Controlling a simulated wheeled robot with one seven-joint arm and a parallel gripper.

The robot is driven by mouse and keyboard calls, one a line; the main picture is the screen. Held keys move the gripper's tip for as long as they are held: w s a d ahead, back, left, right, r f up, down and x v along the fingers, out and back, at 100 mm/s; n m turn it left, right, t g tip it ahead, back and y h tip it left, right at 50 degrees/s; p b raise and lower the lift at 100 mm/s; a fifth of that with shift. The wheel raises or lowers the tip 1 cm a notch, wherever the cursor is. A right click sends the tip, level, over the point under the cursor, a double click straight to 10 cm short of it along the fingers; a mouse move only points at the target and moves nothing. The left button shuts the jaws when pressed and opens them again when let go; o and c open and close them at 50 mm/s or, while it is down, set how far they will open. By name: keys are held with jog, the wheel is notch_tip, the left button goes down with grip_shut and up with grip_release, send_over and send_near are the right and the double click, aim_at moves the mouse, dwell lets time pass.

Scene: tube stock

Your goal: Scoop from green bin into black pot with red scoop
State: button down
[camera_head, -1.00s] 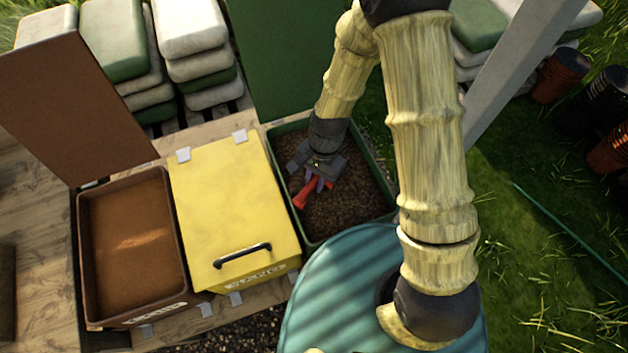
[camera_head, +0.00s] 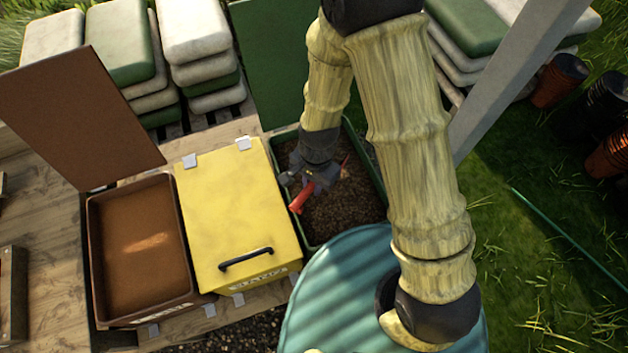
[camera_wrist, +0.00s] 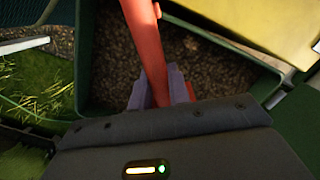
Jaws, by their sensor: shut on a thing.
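The green bin (camera_head: 376,187) stands open to the right of the yellow-lidded bin, with dark brown loose material (camera_head: 347,208) in it. My gripper (camera_head: 312,182) is over the bin and shut on the red scoop (camera_head: 301,199). In the wrist view the red handle (camera_wrist: 146,45) runs up from between the grey fingers (camera_wrist: 163,88), above the bin's contents (camera_wrist: 105,60). The scoop's bowl is mostly hidden, so I cannot tell whether it holds material. I cannot single out the black pot; dark pots (camera_head: 600,100) stand at the far right.
A yellow closed bin (camera_head: 235,215) and an open brown bin (camera_head: 92,245) with orange-brown material stand to the left. A teal ribbed round surface (camera_head: 335,290) lies in front. A grey post (camera_head: 515,75) rises at the right. Stacked sacks (camera_head: 195,30) stand behind.

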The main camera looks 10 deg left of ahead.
jog(key=shift+t, duration=0.6)
jog(key=shift+s+a+r+p, duration=0.15)
jog(key=shift+s+r+p, duration=0.25)
jog(key=shift+r+p, duration=0.35)
jog(key=shift+s+a+r+p, duration=0.2)
jog(key=shift+s+r+p, duration=0.15)
jog(key=shift+r+p, duration=0.4)
jog(key=shift+s+a+r+p, duration=0.15)
jog(key=shift+s+r+p, duration=0.25)
jog(key=shift+r+p, duration=0.35)
jog(key=shift+r, duration=0.1)
